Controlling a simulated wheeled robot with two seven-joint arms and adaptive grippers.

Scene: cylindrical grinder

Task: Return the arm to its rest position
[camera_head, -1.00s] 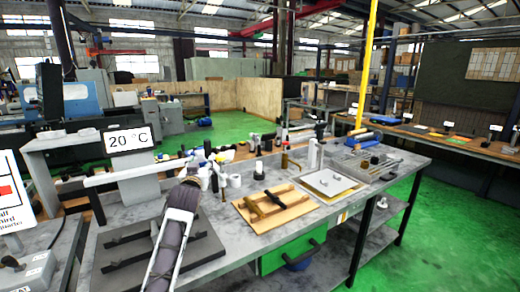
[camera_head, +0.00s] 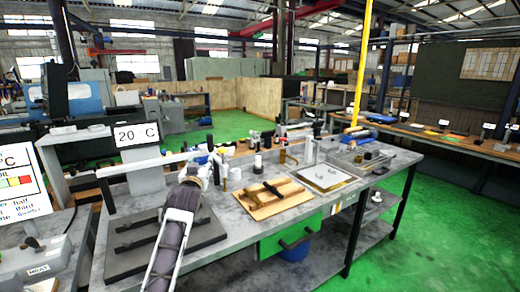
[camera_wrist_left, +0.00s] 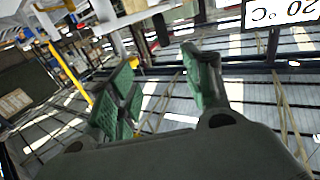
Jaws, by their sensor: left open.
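My left arm (camera_head: 175,235) comes up from the bottom of the head view, left of centre, in front of the workbench. Its far end is near (in the picture) several small bottles and tools on the bench; the fingers do not show clearly there. In the left wrist view my left gripper (camera_wrist_left: 160,62) has its two green-padded fingers apart, with nothing between them. That view is tilted and shows the roof and the 20 °C sign upside down. My right gripper is in neither view.
The grey workbench (camera_head: 233,232) holds a wooden board (camera_head: 285,208), a white-topped plate (camera_head: 325,177) and a dark plate (camera_head: 125,254). A 20 °C sign (camera_head: 136,135) stands behind. A printed sign (camera_head: 35,180) is at left. Green floor (camera_head: 440,225) is clear at right.

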